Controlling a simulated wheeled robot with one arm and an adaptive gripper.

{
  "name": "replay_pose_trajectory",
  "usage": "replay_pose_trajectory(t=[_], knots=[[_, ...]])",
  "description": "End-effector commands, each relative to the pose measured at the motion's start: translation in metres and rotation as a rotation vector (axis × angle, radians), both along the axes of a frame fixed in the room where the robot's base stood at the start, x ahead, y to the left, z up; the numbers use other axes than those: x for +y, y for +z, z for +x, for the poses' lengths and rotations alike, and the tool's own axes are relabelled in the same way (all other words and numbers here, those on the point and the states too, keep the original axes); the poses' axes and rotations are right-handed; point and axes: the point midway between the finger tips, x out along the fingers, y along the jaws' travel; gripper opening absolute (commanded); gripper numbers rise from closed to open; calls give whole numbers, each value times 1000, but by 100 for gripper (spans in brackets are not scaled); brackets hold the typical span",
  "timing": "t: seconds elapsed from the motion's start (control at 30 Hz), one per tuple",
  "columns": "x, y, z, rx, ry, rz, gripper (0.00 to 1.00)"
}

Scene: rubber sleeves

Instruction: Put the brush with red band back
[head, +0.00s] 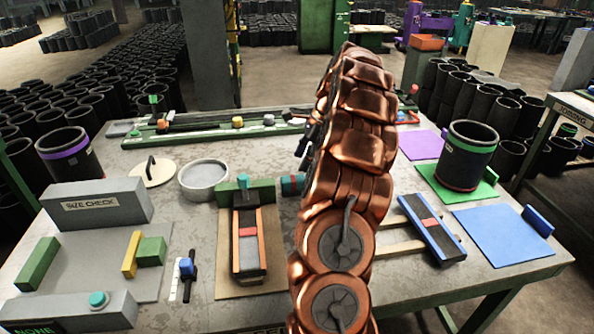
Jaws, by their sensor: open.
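I cannot tell for sure which thing is the brush with red band. A small dark teal piece with a red band (292,184) lies just left of my arm, partly hidden by it. A blue-edged dark bar with a red band (430,226) lies on wooden strips right of my arm. A wood-sided holder (249,240) with a red band across it stands on a brown board left of my arm. My gripper (306,143) shows only as dark parts at the left edge of my copper arm, over the table's back half. The arm hides most of it, and nothing shows held in it.
A long green rack (215,128) with small coloured blocks runs along the back. A grey dish (204,180), a grey SIZE CHECK block (98,205) and a black sleeve (60,155) stand left. A green-banded sleeve (467,155) and blue mat (500,233) are right.

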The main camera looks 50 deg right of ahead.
Motion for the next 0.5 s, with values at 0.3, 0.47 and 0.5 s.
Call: replay_pose_trajectory(t=[0.3,0.47,0.5], knots=[[-6,16,-4,0,-1,0,65],[-5,17,-4,0,3,0,65],[-2,18,-3,-2,12,-2,65]])
